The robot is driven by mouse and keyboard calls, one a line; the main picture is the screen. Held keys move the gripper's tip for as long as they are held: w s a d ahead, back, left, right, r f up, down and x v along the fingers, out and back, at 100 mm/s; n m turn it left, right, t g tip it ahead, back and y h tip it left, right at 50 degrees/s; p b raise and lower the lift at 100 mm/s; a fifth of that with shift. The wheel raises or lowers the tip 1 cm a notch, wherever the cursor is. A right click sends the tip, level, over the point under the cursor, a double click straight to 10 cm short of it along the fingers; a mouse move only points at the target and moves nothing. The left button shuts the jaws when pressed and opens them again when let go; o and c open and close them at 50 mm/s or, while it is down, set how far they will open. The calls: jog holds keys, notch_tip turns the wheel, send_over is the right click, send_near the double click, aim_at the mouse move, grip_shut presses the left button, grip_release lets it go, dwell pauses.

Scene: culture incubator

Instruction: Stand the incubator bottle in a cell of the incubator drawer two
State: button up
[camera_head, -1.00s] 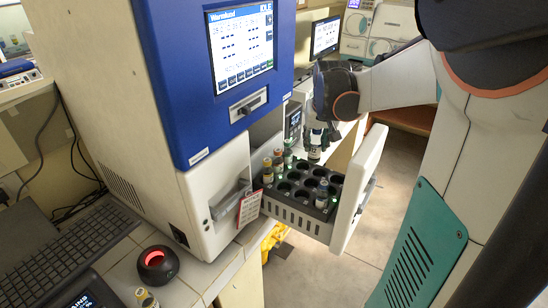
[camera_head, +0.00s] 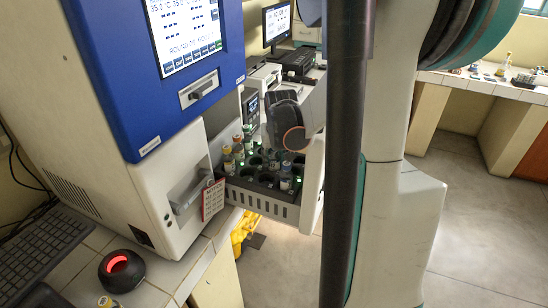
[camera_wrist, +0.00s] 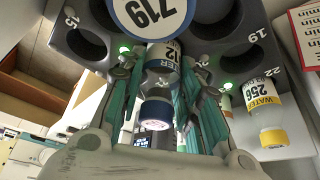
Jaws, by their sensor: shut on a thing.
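The incubator bottle (camera_wrist: 158,82), clear with a white label and a white, blue-rimmed cap, is between the teal fingers of my gripper (camera_wrist: 161,66) in the wrist view. My gripper is shut on it, with the cap towards the palm. In the head view my gripper (camera_head: 284,122) is low over the open drawer (camera_head: 264,204), at its back right; its fingertips and the held bottle are hidden. The drawer's dark rack (camera_wrist: 225,50) has round numbered cells. I cannot tell whether the bottle's base is inside a cell.
A bottle with a round 719 cap (camera_wrist: 150,12) stands in the rack close to the held one. A yellow-banded WATER bottle (camera_wrist: 266,112) stands at the right. Several bottles (camera_head: 238,150) line the drawer's left side. The blue-and-white incubator (camera_head: 165,125) rises left of the drawer.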

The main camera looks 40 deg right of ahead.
jog(key=shift+f, duration=0.15)
jog(key=o, duration=1)
jog(key=shift+o, duration=0.2)
jog(key=shift+s+r, duration=0.1)
jog(key=shift+r, duration=0.45)
jog(key=p+v, duration=0.8)
jog(key=v, duration=0.3)
jog(key=shift+s+p, duration=0.15)
jog(key=shift+p, duration=0.25)
jog(key=shift+a+r, duration=0.15)
jog(key=shift+a, duration=0.05)
